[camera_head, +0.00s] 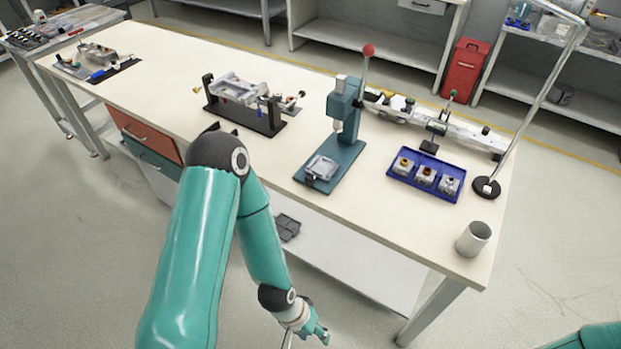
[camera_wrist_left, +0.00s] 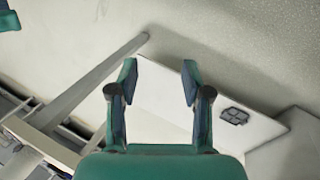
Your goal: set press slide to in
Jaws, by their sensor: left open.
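The press (camera_head: 343,125) stands on the workbench in the head view, a teal frame with a red-knobbed lever (camera_head: 368,50) raised above it. Its slide (camera_head: 321,168), a light metal block, sits at the front end of the teal base, out from under the press head. My left gripper (camera_head: 309,339) is low in front of the bench, below the tabletop and well apart from the press. In the left wrist view its two fingers (camera_wrist_left: 160,84) are spread with nothing between them. The press is not in the wrist view. My right gripper is not visible.
A blue tray (camera_head: 408,183) with small metal parts lies right of the press. A grey cup (camera_head: 473,239) stands near the bench's front right corner. A black-based fixture (camera_head: 244,116) is left of the press. The bench front edge and a lower white shelf (camera_head: 340,262) are near my left arm.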

